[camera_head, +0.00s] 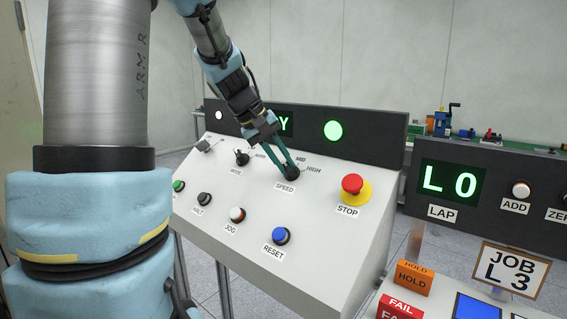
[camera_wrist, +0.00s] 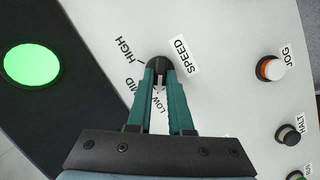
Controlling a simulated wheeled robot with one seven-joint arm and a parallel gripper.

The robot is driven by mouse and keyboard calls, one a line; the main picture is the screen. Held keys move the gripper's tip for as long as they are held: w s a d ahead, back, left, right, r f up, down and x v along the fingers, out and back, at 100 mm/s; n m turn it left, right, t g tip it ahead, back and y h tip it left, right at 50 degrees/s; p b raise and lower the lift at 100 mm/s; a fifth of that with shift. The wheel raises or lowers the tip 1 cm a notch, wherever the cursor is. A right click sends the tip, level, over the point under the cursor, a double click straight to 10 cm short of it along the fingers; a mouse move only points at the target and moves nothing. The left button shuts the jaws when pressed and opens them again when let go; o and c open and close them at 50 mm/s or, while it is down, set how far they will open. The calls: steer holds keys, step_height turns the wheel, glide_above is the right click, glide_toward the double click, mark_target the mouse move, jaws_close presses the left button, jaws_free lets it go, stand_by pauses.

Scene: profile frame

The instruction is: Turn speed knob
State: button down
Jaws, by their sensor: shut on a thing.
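The black speed knob (camera_head: 292,173) sits on the sloped light panel above its SPEED label, with MID and HIGH printed around it. In the wrist view the knob (camera_wrist: 157,63) is between the tips of my two green fingers, with LOW, MID and HIGH marks beside it. My gripper (camera_head: 289,168) is shut on the knob, reaching down from the upper left; it also shows in the wrist view (camera_wrist: 159,74). The fingers partly cover the knob and the LOW mark, and I cannot tell clearly which mark the knob points to.
A mode knob (camera_head: 242,158) is left of the speed knob. A red STOP button (camera_head: 352,184) is to its right, a blue RESET button (camera_head: 281,236) below. A green lamp (camera_head: 333,131) glows above. The right display (camera_head: 448,181) reads L 0; a card (camera_head: 511,270) reads JOB L 3.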

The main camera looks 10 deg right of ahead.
stand_by(0.3)
steer(key=c, duration=0.8)
jaws_free()
steer(key=b+v, duration=0.1)
steer(key=v, duration=1)
steer(key=shift+b, duration=0.4)
steer(key=s+a+f+y, duration=0.2)
steer(key=s+a+f, duration=0.1)
steer(key=f, duration=0.5)
steer(key=s+a+f+m+y, duration=0.1)
steer(key=s+a+f+y, duration=0.1)
steer(key=s+f, duration=0.3)
steer(key=s+a+f+m+y, duration=0.1)
steer(key=s+a+f, duration=0.3)
steer(key=f, duration=0.8)
steer(key=shift+s+a+y, duration=0.35)
steer(key=shift+y, duration=0.25)
